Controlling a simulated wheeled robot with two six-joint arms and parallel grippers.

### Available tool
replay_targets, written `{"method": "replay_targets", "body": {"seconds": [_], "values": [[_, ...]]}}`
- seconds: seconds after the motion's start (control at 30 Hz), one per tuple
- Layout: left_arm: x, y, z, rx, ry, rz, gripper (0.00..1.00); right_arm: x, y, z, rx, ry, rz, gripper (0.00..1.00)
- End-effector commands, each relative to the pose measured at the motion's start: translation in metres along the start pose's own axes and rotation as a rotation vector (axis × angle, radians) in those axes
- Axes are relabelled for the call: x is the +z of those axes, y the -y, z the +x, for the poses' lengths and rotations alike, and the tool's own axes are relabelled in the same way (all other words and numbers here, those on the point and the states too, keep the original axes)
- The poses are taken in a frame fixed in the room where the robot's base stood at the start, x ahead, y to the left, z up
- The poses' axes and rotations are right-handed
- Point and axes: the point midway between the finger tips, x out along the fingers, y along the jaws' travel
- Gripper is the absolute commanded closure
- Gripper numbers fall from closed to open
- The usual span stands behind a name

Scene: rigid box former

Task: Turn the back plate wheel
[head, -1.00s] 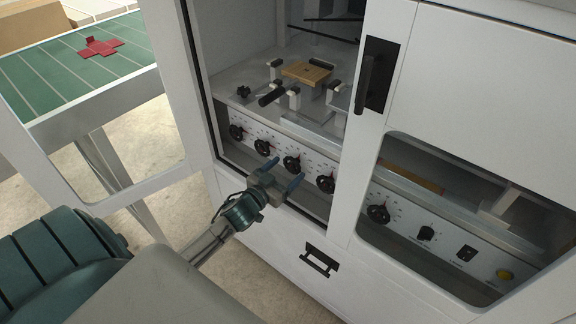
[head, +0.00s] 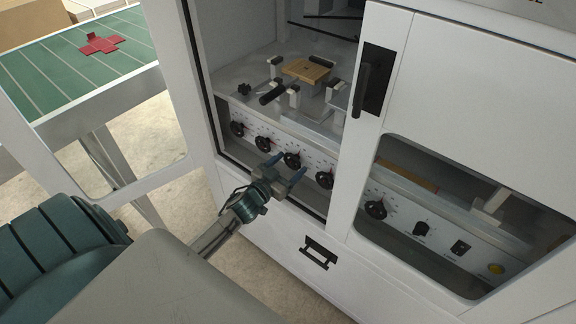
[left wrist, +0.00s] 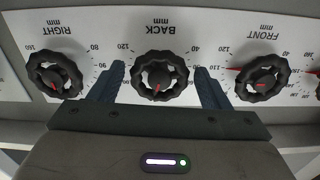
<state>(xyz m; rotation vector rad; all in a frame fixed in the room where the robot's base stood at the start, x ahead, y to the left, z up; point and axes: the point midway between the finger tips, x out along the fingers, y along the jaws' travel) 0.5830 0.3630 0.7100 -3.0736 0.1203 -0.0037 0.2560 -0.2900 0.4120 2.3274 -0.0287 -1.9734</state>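The back plate wheel is a black lobed handwheel (left wrist: 160,78) under the BACK label in the left wrist view, with a red mark near its hub. In the head view it is the third wheel (head: 292,160) from the left on the cabinet's dial panel. My left gripper (head: 287,169) is open in front of it. In the left wrist view its two blue-grey fingers (left wrist: 158,82) stand on either side of the wheel, with gaps visible. I cannot tell how far the fingertips reach along the wheel's depth. My right gripper is not in view.
The RIGHT wheel (left wrist: 54,74) and FRONT wheel (left wrist: 262,78) sit close on either side. The open door frame (head: 190,90) stands left of my arm. A cabinet door with a black handle (head: 363,85) is at the right. A table (head: 80,65) holds a red cross-shaped blank (head: 101,43).

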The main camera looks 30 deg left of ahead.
Motion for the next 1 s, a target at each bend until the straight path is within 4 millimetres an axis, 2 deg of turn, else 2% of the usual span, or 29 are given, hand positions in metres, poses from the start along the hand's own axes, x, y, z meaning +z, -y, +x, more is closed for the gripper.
{"method": "replay_targets", "body": {"seconds": [0.03, 0.17, 0.2, 0.57, 1.0], "values": [[-0.0001, 0.0000, 0.0000, 0.000, 0.000, 0.000, 0.40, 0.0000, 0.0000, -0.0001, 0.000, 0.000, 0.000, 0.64], [-0.0002, 0.0000, 0.0000, 0.000, 0.000, 0.000, 0.66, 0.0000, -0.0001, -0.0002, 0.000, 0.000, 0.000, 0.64], [-0.0002, 0.0000, 0.0000, 0.000, 0.000, 0.000, 0.69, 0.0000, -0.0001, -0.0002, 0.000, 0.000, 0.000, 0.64], [-0.0002, 0.0003, -0.0001, 0.000, -0.001, 0.059, 0.69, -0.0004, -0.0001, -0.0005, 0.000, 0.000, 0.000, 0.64], [-0.0007, 0.0017, 0.0000, 0.001, -0.002, 0.404, 0.69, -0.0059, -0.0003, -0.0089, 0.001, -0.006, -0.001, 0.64]]}}
